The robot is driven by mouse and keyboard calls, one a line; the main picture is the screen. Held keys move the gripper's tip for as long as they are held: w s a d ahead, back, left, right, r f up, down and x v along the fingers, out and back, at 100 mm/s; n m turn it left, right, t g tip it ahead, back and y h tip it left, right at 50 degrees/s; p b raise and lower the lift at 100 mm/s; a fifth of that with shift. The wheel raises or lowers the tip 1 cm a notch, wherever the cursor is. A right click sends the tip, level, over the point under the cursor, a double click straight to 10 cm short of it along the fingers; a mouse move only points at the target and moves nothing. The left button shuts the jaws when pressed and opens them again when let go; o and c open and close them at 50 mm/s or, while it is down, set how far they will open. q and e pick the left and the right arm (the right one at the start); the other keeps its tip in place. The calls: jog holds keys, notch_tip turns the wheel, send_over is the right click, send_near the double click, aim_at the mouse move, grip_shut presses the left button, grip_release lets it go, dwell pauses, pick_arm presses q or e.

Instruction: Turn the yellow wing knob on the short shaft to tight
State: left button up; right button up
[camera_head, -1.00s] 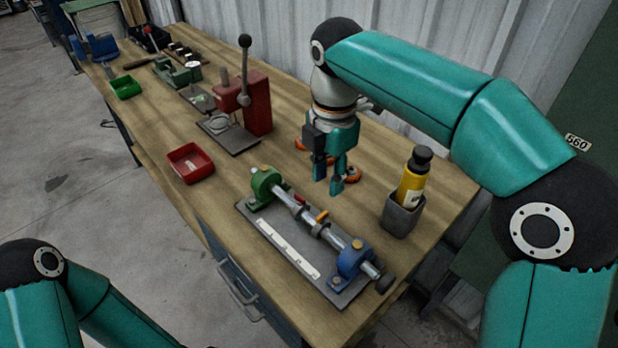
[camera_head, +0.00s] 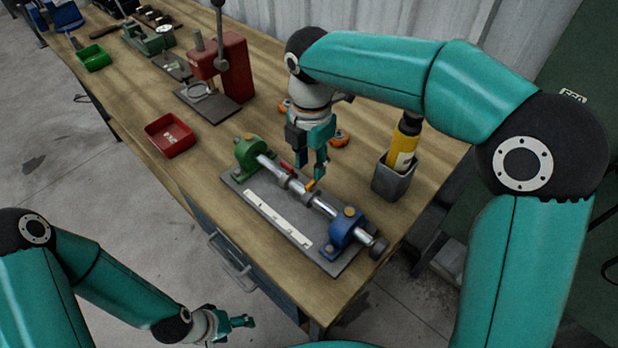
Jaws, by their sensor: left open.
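The shaft (camera_head: 325,208) runs between a green bearing block (camera_head: 252,153) and a blue one (camera_head: 345,231) on a grey plate (camera_head: 235,187). A yellow-orange wing knob (camera_head: 310,185) stands up from a collar midway along the shaft. A smaller red knob (camera_head: 287,166) sits on the collar nearer the green block. My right gripper (camera_head: 313,174) points down just above the wing knob, its fingertips at or very near it. Its fingers overlap from here, so I cannot tell their opening or any contact. My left gripper (camera_head: 241,321) is open and empty, low in front of the bench.
A grey holder (camera_head: 391,182) with a yellow bottle (camera_head: 404,145) stands to the right of the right gripper. An orange-handled item (camera_head: 338,138) lies behind it. A red tray (camera_head: 169,137) and a red press (camera_head: 232,68) stand farther left. A white scale strip (camera_head: 279,219) lies on the plate.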

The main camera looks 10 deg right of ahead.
aim_at(311, 183)
jog(key=shift+s+f, duration=0.15)
jog(key=shift+f, duration=2.5)
grip_shut()
